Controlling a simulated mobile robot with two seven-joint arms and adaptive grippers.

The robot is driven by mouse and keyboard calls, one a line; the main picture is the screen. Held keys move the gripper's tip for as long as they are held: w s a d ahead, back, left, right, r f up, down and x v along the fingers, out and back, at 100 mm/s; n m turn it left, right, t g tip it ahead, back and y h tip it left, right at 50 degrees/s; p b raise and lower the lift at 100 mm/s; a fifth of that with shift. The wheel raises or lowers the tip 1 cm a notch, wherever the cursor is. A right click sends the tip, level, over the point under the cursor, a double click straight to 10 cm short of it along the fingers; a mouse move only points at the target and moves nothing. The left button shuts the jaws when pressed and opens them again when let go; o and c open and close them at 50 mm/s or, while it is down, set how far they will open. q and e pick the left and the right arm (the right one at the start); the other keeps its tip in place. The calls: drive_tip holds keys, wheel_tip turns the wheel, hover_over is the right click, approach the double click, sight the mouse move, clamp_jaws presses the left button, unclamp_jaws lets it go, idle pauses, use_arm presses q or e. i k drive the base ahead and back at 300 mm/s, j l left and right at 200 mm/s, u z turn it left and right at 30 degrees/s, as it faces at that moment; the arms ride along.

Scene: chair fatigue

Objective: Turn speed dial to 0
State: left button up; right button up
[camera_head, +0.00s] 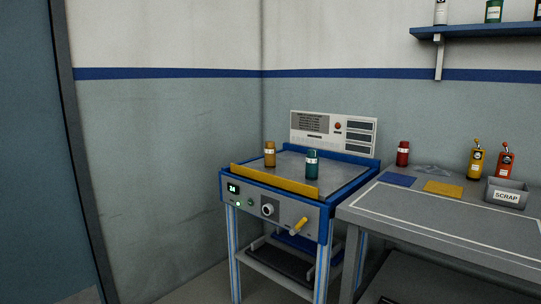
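A lever with a yellow handle (299,226) is right of the knob. Neither of my grippers is in view.
A yellow bottle (269,155) and a teal bottle (311,165) stand on the machine's top behind a yellow bar (272,181). A grey workbench (430,222) with a scrap bin (506,194) adjoins at right. Floor in front is mostly out of view.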

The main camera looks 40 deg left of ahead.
sight(268, 209)
drive_tip(key=u, duration=1.35)
